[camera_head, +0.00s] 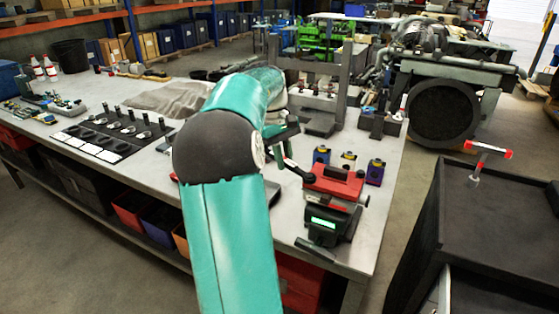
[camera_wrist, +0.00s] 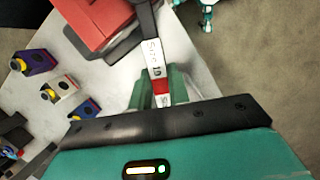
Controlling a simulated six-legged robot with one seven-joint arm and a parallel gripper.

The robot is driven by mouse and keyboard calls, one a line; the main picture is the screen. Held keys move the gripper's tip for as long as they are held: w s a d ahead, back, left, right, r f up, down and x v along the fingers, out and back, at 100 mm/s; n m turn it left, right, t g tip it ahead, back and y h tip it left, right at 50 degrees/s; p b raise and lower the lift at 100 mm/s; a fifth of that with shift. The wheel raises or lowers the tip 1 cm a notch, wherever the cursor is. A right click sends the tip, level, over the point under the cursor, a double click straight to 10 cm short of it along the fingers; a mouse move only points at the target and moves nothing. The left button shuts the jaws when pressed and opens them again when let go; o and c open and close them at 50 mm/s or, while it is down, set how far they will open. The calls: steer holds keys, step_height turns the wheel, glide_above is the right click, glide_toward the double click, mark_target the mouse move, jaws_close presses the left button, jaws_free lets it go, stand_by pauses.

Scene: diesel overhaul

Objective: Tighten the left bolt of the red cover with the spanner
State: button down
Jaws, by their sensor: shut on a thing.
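The red cover (camera_head: 335,184) sits on a dark unit with a lit green display (camera_head: 323,222) at the right front of the bench. It also shows at the top left of the wrist view (camera_wrist: 98,22). My gripper (camera_wrist: 161,90) is shut on the spanner (camera_wrist: 154,54), a pale-handled tool with a size label and a red band. In the head view the spanner (camera_head: 290,163) slants down from my gripper, its dark head at the cover's left side. The left bolt is not distinguishable there. I cannot tell whether the spanner head is around it.
Small blue, cream and purple blocks (camera_head: 348,160) stand just behind the cover. A black tray of parts (camera_head: 120,131) and a grey cloth lie further left. A dark cabinet (camera_head: 490,220) with a red-handled tool on top stands right of the bench, across a floor gap.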

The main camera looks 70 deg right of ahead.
steer(key=shift+s+d+m, duration=0.15)
steer(key=shift+d+m, duration=0.25)
steer(key=shift+a, duration=0.15)
steer(key=shift+w+a+r, duration=0.1)
steer(key=shift+r, duration=0.35)
steer(key=shift+w+a+r, duration=0.1)
steer(key=shift+r, duration=0.35)
steer(key=shift+n, duration=0.3)
steer(key=shift+d, duration=0.1)
steer(key=a+n, duration=0.2)
steer(key=shift+w+n+h, duration=0.3)
steer(key=shift+w, duration=0.1)
